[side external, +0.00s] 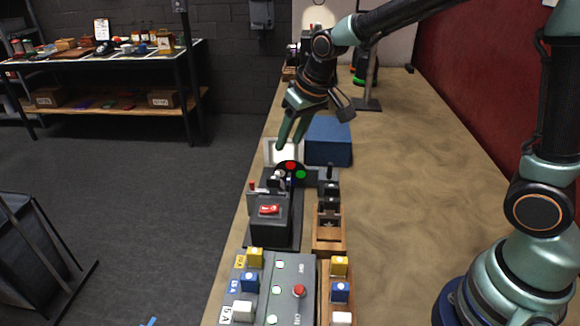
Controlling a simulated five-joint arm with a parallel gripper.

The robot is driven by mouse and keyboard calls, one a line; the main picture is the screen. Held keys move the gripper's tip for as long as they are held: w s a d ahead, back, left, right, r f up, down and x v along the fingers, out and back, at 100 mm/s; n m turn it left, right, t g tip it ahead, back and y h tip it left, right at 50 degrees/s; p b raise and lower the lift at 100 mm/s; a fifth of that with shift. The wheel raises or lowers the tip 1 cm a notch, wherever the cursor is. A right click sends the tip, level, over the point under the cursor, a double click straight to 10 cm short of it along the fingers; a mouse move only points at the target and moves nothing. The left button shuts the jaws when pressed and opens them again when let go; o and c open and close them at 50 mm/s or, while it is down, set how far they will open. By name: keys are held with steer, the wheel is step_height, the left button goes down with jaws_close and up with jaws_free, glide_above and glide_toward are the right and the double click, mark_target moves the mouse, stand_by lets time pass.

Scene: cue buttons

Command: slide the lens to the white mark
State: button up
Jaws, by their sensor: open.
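My gripper (291,141) is open, fingers pointing down. In the picture it is just above a black disc (291,168) with a red and a green spot, in front of a white panel (271,152). Small dark and light parts (280,178) sit just in front of the disc. The lens may be among them, but they are too small to tell. I cannot make out the white mark. Nothing shows between the fingers, and I cannot tell whether they touch anything.
A black box with a red switch (269,210) stands nearer the camera. A grey panel (271,290) with yellow, blue and white blocks is in front. A wooden rack (329,230) stands right of the box. A blue box (328,141) lies behind. The table's right side is clear.

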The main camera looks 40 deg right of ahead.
mark_target(277, 173)
steer(key=x, duration=1.2)
steer(key=shift+d, duration=0.35)
jaws_close()
stand_by(1.0)
